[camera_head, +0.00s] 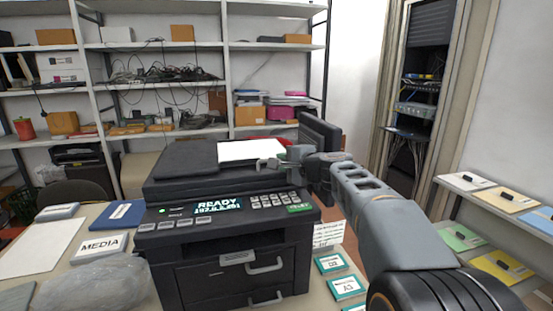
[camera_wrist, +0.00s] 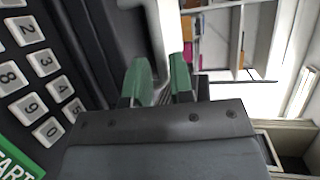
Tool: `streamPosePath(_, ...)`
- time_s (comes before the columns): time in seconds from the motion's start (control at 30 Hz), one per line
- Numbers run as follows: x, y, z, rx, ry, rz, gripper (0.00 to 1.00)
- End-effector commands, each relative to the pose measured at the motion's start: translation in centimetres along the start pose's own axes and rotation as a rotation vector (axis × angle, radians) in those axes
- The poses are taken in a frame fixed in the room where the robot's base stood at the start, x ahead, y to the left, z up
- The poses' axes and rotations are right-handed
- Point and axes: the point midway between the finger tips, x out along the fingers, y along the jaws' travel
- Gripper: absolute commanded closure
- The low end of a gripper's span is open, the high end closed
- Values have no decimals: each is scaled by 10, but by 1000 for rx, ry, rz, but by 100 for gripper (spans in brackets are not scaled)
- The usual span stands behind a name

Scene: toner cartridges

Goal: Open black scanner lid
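The black printer-scanner (camera_head: 225,245) stands on the table, its lit display reading READY. On its top, a dark flat section (camera_head: 185,158) lies at the left and a white flat surface (camera_head: 252,150) at the right. A dark panel (camera_head: 320,135) stands upright at the right; I cannot tell whether it is the lid. My gripper (camera_head: 270,163) is at the top's right front, above the keypad. In the wrist view, a pale grey handle (camera_wrist: 158,35) runs down between the green fingertips (camera_wrist: 160,80). The fingers stand slightly apart; contact with the handle is unclear.
My arm crosses the right side of the printer. A MEDIA box (camera_head: 100,245), a blue folder (camera_head: 118,214) and a clear bag (camera_head: 95,284) lie to the left. Labelled cards (camera_head: 332,262) lie to the right. Loaded shelves (camera_head: 155,90) stand behind.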

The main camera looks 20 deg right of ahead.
Motion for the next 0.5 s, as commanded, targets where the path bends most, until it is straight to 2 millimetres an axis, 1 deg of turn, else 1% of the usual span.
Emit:
streamPosePath(0.03,8,0,1,2,-2,2,78)
streamPosePath(0.1,17,0,1,2,-2,2,78)
streamPosePath(0.2,26,0,0,0,-1,1,78)
streamPosePath(0.33,34,0,1,0,-1,1,78)
streamPosePath(0.5,37,0,0,0,0,1,78)
